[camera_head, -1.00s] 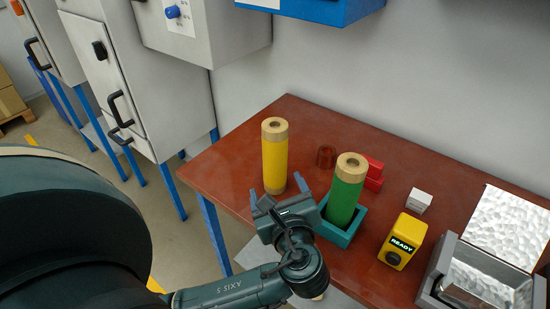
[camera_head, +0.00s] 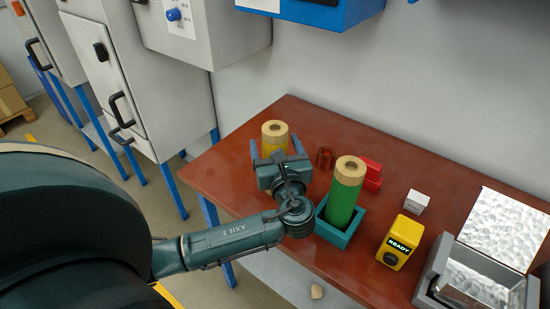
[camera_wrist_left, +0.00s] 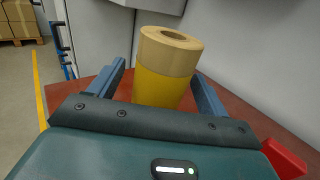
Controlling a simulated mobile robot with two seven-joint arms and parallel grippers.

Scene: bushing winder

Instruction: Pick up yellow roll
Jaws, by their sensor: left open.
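The yellow roll (camera_head: 275,138) stands upright on the red-brown table, its tan top end showing. The left wrist view also shows the yellow roll (camera_wrist_left: 163,85), upright between the two blue fingers. My left gripper (camera_head: 274,150) is open, with one finger on each side of the roll. A gap shows beside the roll in the wrist view, and I cannot tell whether either finger touches it. The gripper body hides the roll's lower part in the head view. My right gripper is not in view.
A green roll (camera_head: 341,199) stands in a teal tray (camera_head: 334,232) right of my gripper. The wall is behind the table (camera_head: 230,163).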

